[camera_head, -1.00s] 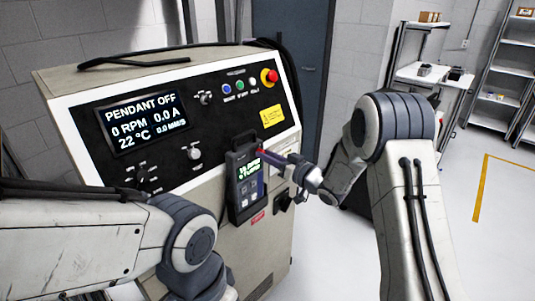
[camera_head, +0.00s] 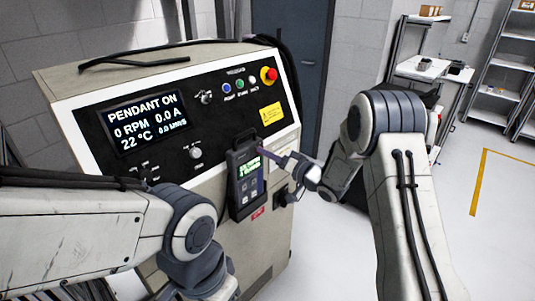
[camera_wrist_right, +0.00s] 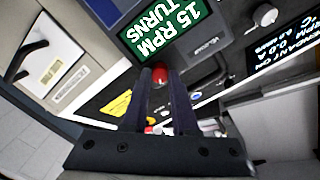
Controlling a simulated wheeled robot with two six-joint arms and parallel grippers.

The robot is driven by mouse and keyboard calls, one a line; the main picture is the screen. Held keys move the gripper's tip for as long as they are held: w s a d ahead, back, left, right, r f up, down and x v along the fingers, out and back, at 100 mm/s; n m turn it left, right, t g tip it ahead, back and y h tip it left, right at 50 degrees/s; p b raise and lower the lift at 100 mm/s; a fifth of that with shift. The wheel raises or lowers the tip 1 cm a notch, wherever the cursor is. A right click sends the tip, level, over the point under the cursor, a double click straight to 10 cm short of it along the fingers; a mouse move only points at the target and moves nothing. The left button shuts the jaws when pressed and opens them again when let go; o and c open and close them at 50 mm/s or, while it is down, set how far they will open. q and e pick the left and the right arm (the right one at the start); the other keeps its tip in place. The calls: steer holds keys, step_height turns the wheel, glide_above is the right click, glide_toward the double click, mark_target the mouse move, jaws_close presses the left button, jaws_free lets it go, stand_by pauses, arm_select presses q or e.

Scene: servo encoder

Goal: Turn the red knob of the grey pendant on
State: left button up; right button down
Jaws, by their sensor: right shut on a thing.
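The grey pendant (camera_head: 243,182) hangs upright on the front of the machine cabinet, its screen lit green. The screen also shows large in the right wrist view (camera_wrist_right: 163,28), reading "15 RPM" and "TURNS". The red knob (camera_wrist_right: 160,76) sits between my right fingertips in the wrist view; in the head view I cannot make it out. My right gripper (camera_head: 262,153) reaches in from the right to the pendant's upper right side and is shut on the knob. The console display (camera_head: 145,118) reads "PENDANT ON". My left arm is at the lower left; its gripper is out of view.
The cabinet panel carries a red emergency button (camera_head: 269,75), small coloured buttons, a yellow label (camera_head: 271,115) and a lower knob (camera_head: 195,153). A black cable lies over the cabinet top. Shelves (camera_head: 500,70) stand far right. The floor between is clear.

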steer(key=c, duration=0.7)
jaws_free()
steer(key=b+v, duration=0.3)
steer(key=v, duration=0.7)
steer(key=shift+s+d, duration=0.1)
steer(key=shift+s, duration=0.15)
